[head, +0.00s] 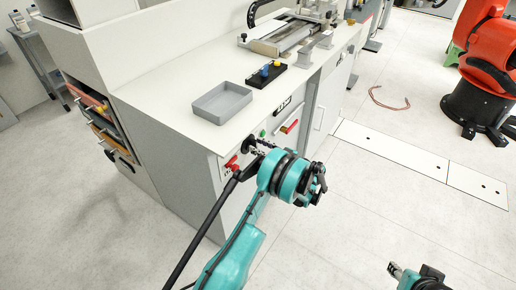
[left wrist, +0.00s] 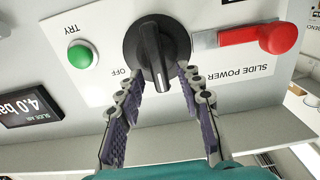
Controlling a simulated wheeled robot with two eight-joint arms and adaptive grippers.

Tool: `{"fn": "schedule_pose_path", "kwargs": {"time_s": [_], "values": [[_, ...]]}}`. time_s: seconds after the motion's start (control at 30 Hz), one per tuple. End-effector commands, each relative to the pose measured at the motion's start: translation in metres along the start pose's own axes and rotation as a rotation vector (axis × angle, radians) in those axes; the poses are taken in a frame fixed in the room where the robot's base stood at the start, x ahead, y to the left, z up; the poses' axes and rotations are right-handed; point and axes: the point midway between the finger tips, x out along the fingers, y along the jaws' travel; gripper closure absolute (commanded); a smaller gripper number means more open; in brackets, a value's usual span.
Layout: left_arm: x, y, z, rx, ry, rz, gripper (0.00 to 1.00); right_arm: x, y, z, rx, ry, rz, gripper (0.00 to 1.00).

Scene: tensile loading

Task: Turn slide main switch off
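The slide main switch is a round black rotary knob with a raised grip bar (left wrist: 153,50) on a white panel, with "OFF" at its left and "SLIDE POWER" at its lower right in the left wrist view. The bar stands nearly vertical there. My left gripper (left wrist: 161,78) is open, its two fingertips on either side of the bar's lower end, with gaps showing. In the head view the knob (head: 248,143) is partly hidden by my left gripper (head: 257,147) at the cabinet front. My right gripper (head: 395,270) is at the bottom right, away from the cabinet; its opening is unclear.
A green TRY button (left wrist: 83,54) and a red lever handle (left wrist: 275,38) flank the knob. A "4.0 ba" display (left wrist: 30,105) is at the left. A grey tray (head: 222,103) stands on the worktop. A red-orange robot (head: 490,60) stands at right; floor between is mostly clear.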

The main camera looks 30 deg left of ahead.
Motion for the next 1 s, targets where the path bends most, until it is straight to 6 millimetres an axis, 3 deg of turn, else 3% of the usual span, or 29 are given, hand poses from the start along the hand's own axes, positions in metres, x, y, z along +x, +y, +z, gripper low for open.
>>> {"fn": "schedule_pose_path", "kwargs": {"time_s": [0.33,0.5,1.0], "values": [[0.0069,-0.0001,-0.0006,0.001,-0.001,0.0,0.64,0.0014,0.0,0.0009,0.0,0.0,0.0,0.6],[0.0068,0.0,-0.0005,0.001,-0.001,0.0,1.0,0.0014,0.0,0.0009,0.0,0.0,0.0,0.6],[0.0066,0.0016,-0.0002,0.078,-0.001,0.0,1.0,0.0014,0.0,0.0009,0.0,0.0,0.0,0.6]]}}
